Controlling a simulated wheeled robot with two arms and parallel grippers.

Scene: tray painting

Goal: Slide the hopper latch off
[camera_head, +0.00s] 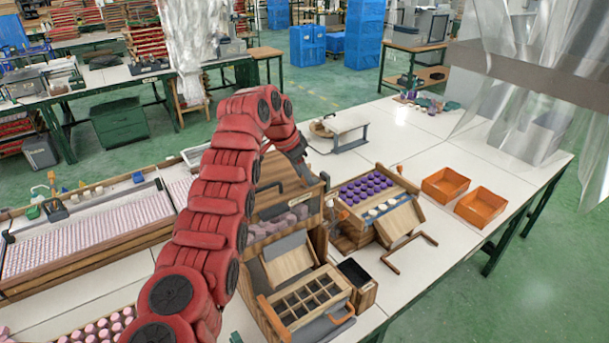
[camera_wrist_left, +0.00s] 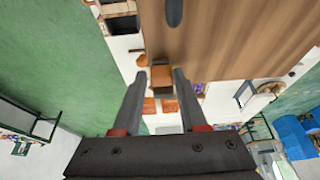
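The hopper (camera_head: 270,175) is a wooden box with a dark handle, standing at the middle of the table with pink pieces in its lower opening. In the left wrist view its wooden panel (camera_wrist_left: 235,35) fills the upper right. A small brown block, perhaps the latch (camera_wrist_left: 162,75), shows at the panel's edge; I cannot clearly make out the latch in the head view. My left gripper (camera_head: 303,172) is at the hopper's upper right side. In the left wrist view its fingers (camera_wrist_left: 160,78) are apart, on either side of the block, with no clear contact. My right gripper is not in view.
A wooden rack (camera_head: 350,235) with purple-topped pieces stands right of the hopper. Two orange bins (camera_head: 446,184) sit further right. A divided wooden tray (camera_head: 290,328) is in front. A long tray of pink pieces (camera_head: 90,238) lies left. Clear table lies behind the bins.

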